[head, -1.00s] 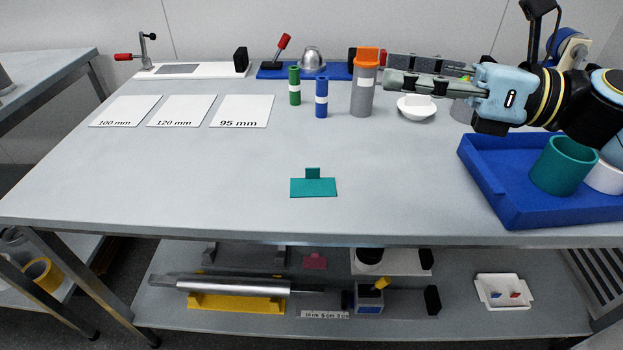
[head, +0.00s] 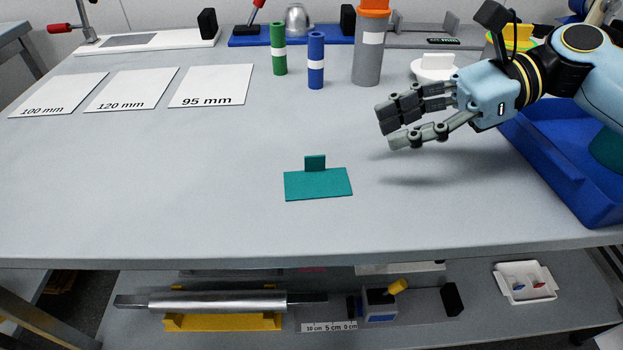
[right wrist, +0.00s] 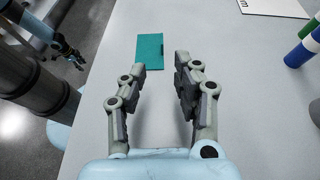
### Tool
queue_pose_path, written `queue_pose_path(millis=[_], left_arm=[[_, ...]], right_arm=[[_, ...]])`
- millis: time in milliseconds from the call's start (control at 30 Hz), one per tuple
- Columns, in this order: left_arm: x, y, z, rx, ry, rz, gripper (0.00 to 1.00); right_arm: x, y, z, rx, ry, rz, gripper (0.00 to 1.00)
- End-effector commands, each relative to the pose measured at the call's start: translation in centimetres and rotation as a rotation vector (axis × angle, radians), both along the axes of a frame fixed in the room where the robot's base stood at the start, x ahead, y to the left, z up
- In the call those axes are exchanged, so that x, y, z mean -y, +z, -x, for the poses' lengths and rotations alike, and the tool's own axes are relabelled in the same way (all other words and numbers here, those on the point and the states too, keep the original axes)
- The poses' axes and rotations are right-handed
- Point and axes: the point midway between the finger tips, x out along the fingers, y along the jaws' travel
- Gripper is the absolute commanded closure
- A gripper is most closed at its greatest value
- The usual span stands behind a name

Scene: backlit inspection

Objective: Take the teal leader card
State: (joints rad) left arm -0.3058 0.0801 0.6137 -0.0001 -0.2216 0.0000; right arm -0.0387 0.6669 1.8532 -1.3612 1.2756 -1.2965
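The teal leader card (head: 318,184) lies flat on the grey table, with a small teal tab (head: 315,163) standing at its back edge. It also shows in the right wrist view (right wrist: 149,50), just beyond the fingertips. My right gripper (head: 384,128) is above the table to the right of the card, apart from it. In the right wrist view its two fingers (right wrist: 165,68) are spread with nothing between them. My left gripper is not in the head view; an arm part with a small dark gripper (right wrist: 72,58) shows at the left of the right wrist view.
A blue tray (head: 545,165) stands at the right. Green (head: 278,48) and blue (head: 316,60) cylinders and a grey tube with orange cap (head: 368,52) stand at the back. White cards (head: 210,88) lie at the left. The table around the teal card is clear.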

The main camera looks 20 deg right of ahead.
Motion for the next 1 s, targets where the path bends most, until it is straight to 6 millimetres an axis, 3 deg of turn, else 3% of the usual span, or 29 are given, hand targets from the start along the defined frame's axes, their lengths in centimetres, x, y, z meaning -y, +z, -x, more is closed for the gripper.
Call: queue_pose_path(millis=[200, 467, 700, 1000], left_arm=[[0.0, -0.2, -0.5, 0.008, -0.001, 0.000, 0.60], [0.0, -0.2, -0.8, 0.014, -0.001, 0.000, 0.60], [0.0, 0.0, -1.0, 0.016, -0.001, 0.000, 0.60], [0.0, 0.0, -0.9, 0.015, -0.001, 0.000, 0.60]], right_arm=[[-3.1, -1.2, -0.7, 0.001, -0.001, -0.008, 0.69], [-5.2, -2.2, -1.2, 0.000, -0.001, -0.004, 0.69], [-8.4, -3.5, -2.1, 0.000, -0.001, -0.008, 0.69], [-9.5, -4.2, -2.3, -0.001, -0.001, -0.002, 0.69]])
